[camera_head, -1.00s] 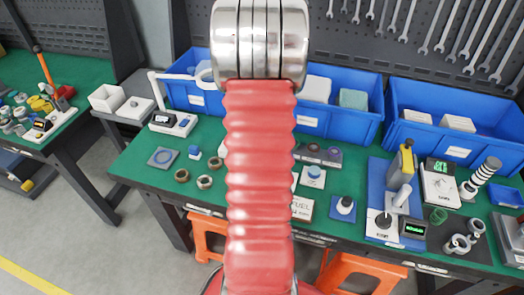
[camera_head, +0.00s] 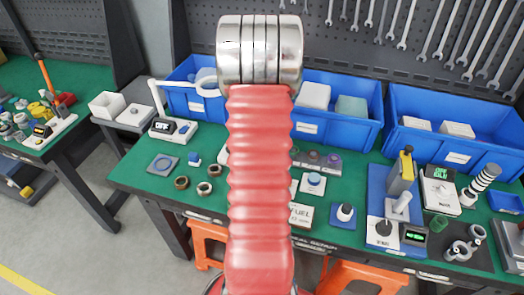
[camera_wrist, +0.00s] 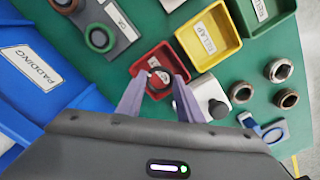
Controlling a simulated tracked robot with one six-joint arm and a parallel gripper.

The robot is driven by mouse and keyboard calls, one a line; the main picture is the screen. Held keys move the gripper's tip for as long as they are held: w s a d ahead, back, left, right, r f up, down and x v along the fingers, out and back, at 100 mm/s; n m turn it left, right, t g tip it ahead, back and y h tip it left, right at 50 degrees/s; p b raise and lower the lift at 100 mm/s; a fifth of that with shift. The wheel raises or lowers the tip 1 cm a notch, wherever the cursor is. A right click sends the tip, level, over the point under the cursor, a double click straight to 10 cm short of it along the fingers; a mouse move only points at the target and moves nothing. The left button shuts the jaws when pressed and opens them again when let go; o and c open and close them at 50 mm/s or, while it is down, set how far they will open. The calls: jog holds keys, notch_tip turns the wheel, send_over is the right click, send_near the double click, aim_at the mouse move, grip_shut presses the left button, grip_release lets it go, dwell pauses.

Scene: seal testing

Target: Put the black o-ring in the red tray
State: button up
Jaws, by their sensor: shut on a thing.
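The black o-ring (camera_wrist: 163,69) is held between the fingertips of my gripper (camera_wrist: 159,80) in the wrist view. The small red tray (camera_wrist: 140,66) lies directly behind the ring and fingertips in that view. The ring appears over the tray; I cannot tell its exact height above the tray floor. The fingers hide the tray's near part. In the head view my arm blocks the middle of the bench, so gripper, ring and red tray are hidden there.
A yellow tray (camera_wrist: 228,42) and a green tray (camera_wrist: 285,12) stand beside the red one. A blue bin (camera_wrist: 75,98) stands left. A grey block (camera_wrist: 122,42) holds coloured rings. A white device (camera_wrist: 206,88) with a black knob is close right. Metal rings (camera_wrist: 242,93) lie farther right.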

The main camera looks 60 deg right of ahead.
jog(key=shift+f, duration=1.85)
jog(key=shift+f, duration=0.1)
jog(key=o, duration=0.8)
notch_tip(320, 180, up, 12)
jog(key=shift+r, duration=0.1)
